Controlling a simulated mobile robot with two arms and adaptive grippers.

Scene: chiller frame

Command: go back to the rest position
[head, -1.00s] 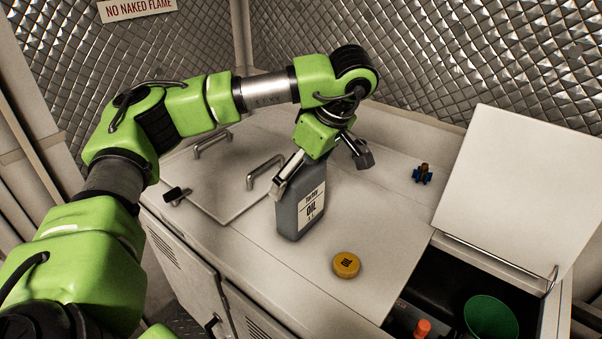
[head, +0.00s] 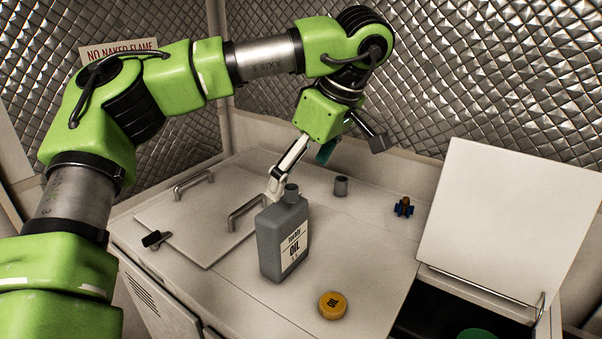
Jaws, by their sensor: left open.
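My left gripper (head: 328,166) is open and empty, above and behind the grey oil bottle (head: 284,240). One finger is near the bottle's neck in the picture; the other is out to the right. I cannot tell whether the near finger touches the bottle. The bottle stands upright and uncapped on the white cabinet top, its label facing me. My right gripper is not in view.
A yellow oil cap (head: 332,305) lies in front of the bottle. A raised white lid (head: 500,222) borders a dark opening at right. Handles (head: 247,212) stick up at left.

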